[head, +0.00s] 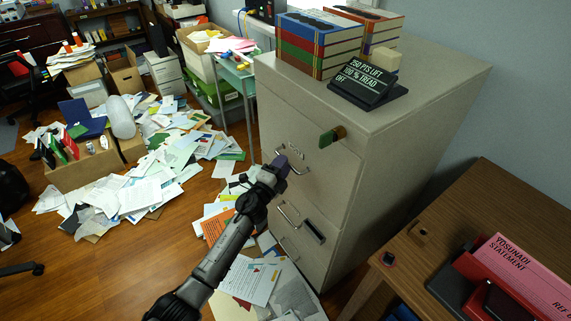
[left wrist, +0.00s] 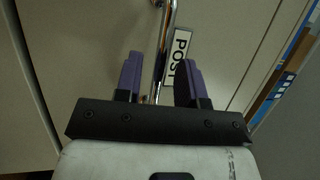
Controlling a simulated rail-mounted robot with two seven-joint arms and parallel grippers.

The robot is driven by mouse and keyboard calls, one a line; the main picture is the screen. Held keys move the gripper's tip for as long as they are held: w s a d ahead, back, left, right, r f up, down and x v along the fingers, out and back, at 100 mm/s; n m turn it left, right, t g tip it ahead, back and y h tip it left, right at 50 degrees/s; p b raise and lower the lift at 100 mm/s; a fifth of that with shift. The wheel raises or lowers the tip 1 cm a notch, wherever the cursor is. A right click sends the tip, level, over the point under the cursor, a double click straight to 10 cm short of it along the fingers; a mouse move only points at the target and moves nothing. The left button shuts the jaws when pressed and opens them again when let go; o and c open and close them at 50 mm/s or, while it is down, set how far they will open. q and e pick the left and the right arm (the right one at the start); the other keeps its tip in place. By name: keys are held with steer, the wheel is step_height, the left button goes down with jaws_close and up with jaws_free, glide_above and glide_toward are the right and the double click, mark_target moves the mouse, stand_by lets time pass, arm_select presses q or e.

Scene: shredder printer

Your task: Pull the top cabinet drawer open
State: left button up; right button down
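The grey metal cabinet (head: 290,110) stands in the middle of the head view, with its drawers shut. My left gripper (head: 281,166) is at the handle (head: 294,170) on the upper part of its front, partly covering it. In the left wrist view, the two purple fingers of the left gripper (left wrist: 160,80) are apart, with the metal handle bar (left wrist: 162,50) between them. I see a gap beside the bar; contact cannot be told. A white label reading "POST" (left wrist: 181,52) is beside the bar. My right gripper is not in view.
Binders (head: 320,45) and a black sign (head: 368,85) stand on the cabinet. Lower handles (head: 287,215) are below my gripper. Scattered papers (head: 130,185) cover the floor at the left.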

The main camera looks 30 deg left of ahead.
arm_select(q)
steer(key=shift+w+d+r, duration=0.1)
steer(key=shift+w+r, duration=0.1)
steer(key=shift+w, duration=0.85)
steer(key=shift+c, duration=0.4)
jaws_close()
